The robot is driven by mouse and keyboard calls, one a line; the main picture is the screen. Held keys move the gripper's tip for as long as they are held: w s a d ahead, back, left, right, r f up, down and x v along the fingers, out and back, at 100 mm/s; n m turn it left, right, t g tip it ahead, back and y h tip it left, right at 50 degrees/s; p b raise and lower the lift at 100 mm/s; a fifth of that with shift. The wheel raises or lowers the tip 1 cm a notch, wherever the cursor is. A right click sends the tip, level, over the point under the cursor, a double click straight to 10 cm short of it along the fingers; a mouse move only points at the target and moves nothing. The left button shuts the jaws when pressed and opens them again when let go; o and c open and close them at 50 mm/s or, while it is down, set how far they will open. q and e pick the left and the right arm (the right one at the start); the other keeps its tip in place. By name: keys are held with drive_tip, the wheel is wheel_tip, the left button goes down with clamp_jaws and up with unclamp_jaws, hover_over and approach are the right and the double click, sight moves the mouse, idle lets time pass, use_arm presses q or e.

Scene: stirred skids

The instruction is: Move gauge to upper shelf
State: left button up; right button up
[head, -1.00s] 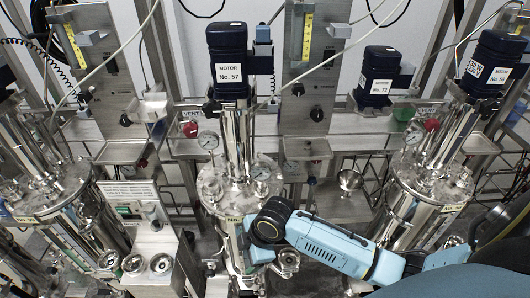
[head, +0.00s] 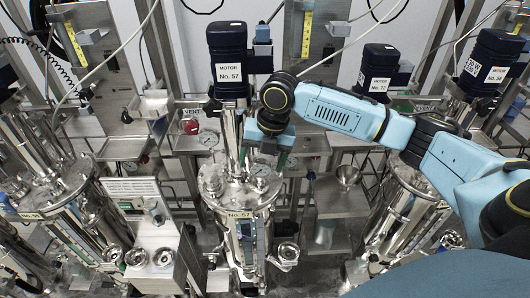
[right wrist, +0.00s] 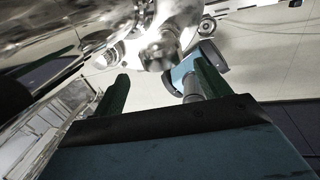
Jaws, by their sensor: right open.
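A round white-faced dial gauge (head: 208,139) stands at the left of the top of the steel vessel No. 57 (head: 238,205). My right gripper (head: 264,162) points down over the right part of the vessel's lid, to the right of the gauge. In the right wrist view my open fingers (right wrist: 162,80) have shiny steel fittings beyond them. A blue part with a grey stem (right wrist: 178,72) shows beside the right finger, partly hidden by it; I cannot tell whether it is a gauge. A small steel shelf (head: 308,146) is just right of the gripper. My left gripper is out of view.
The motor No. 57 (head: 226,50) rises above the vessel, close left of my right wrist. A lower steel shelf (head: 340,210) carries a funnel-like cup (head: 347,174). A control box (head: 140,200) and another vessel (head: 400,212) stand at the sides.

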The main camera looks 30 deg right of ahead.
sight(259, 176)
drive_tip(key=shift+w+d+r, duration=0.25)
drive_tip(key=shift+d+r, duration=0.2)
drive_tip(key=shift+d, duration=0.15)
drive_tip(key=shift+n, duration=0.3)
drive_tip(key=f, duration=0.4)
drive_tip(key=a+f, duration=0.1)
drive_tip(key=f, duration=0.2)
drive_tip(key=shift+w+a, duration=0.1)
drive_tip(key=shift+w, duration=0.3)
drive_tip(key=c, duration=1.1)
drive_tip(key=shift+r+p, duration=0.6)
drive_tip(key=shift+p, duration=0.4)
